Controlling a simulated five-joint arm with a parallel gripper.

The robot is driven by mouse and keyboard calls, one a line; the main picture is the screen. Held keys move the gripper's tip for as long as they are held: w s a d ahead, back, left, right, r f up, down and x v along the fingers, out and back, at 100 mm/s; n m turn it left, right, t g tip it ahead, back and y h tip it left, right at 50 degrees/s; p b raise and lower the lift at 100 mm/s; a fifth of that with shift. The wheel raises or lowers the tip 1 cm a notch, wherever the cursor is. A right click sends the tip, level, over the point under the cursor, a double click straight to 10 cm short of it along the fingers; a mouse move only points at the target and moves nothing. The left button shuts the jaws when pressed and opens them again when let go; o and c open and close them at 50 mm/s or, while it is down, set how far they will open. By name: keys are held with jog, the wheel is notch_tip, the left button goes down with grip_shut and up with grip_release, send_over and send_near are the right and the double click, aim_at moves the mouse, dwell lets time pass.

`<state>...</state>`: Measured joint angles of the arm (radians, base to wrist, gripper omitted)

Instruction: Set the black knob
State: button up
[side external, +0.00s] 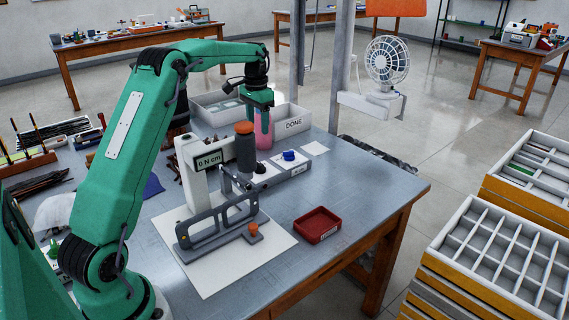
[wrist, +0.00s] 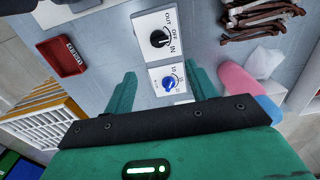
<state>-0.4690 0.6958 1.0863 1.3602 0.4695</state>
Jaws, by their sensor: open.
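The black knob (wrist: 159,38) sits on a white panel (wrist: 150,20) with the labels OUT, OFF and IN beside it in the wrist view. A small pale mark shows on the knob, but I cannot tell its exact setting. In the side view the black knob (side external: 260,168) is partly visible beside the grey screwdriver-like post. A blue knob (wrist: 169,83) sits on the adjoining numbered panel. My gripper (wrist: 162,74) is open and empty, its fingers apart on either side of the blue-knob panel in the picture. In the side view my gripper (side external: 262,128) points down, above the bench behind the knobs.
A white stand (side external: 195,175) with a "0 N cm" display and a grey frame fixture (side external: 222,228) stand near the knobs. A red tray (side external: 317,226) lies right, a DONE box (side external: 292,122) behind. A pink cylinder (wrist: 243,82) is close to my gripper.

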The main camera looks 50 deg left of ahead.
send_over(260, 163)
notch_tip(260, 163, down, 6)
jog(key=shift+a+r, duration=0.15)
jog(key=shift+r, duration=0.1)
jog(key=shift+f, duration=0.1)
jog(key=shift+f, duration=3.8)
jog(key=c, duration=1)
